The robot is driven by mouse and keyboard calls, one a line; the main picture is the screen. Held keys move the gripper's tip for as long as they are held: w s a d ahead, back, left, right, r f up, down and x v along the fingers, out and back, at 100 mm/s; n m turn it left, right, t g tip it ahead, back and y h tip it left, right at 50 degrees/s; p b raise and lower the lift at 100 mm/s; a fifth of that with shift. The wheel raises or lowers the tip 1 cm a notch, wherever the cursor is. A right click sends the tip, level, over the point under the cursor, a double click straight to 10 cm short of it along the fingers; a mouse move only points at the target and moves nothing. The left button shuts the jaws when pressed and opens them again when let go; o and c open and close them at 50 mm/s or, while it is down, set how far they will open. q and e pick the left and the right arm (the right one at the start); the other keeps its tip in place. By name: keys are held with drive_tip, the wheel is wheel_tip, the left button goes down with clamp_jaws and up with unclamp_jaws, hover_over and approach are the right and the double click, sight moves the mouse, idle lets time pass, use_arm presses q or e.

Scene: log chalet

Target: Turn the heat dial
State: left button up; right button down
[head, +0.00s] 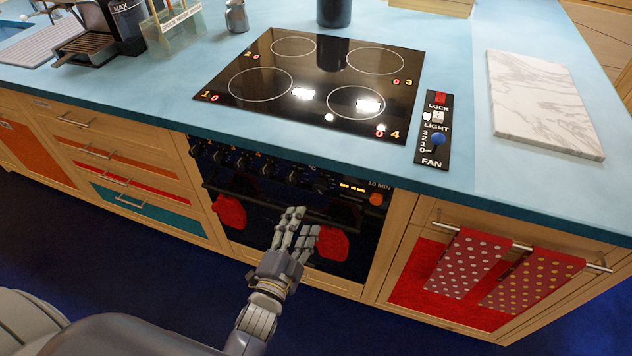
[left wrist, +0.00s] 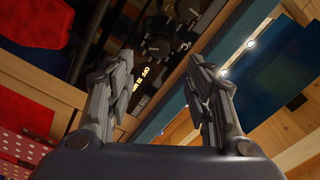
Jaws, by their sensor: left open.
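The oven (head: 300,205) has a black front panel with a row of dark dials (head: 265,166) under the counter edge. The labels are too small for me to tell which is the heat dial. My left gripper (head: 303,222) is open and empty, in front of the oven door and below the dial row in the head view. In the left wrist view, black dials (left wrist: 158,46) and a lit display (left wrist: 148,80) show beyond and between the spread fingers of the gripper (left wrist: 160,68). I see no contact with a dial. My right gripper is not in view.
An orange knob (head: 376,199) sits at the panel's right end. Red mitts (head: 229,213) hang at the oven door. A black cooktop (head: 315,88), a switch panel (head: 433,130) and a marble board (head: 543,105) lie on the blue counter. Dotted towels (head: 468,263) hang at right.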

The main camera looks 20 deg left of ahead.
sight(318, 189)
use_arm(q)
drive_tip(key=w, duration=1)
drive_tip(key=shift+w+d, duration=0.2)
drive_tip(key=shift+w, duration=0.2)
drive_tip(key=c, duration=1.1)
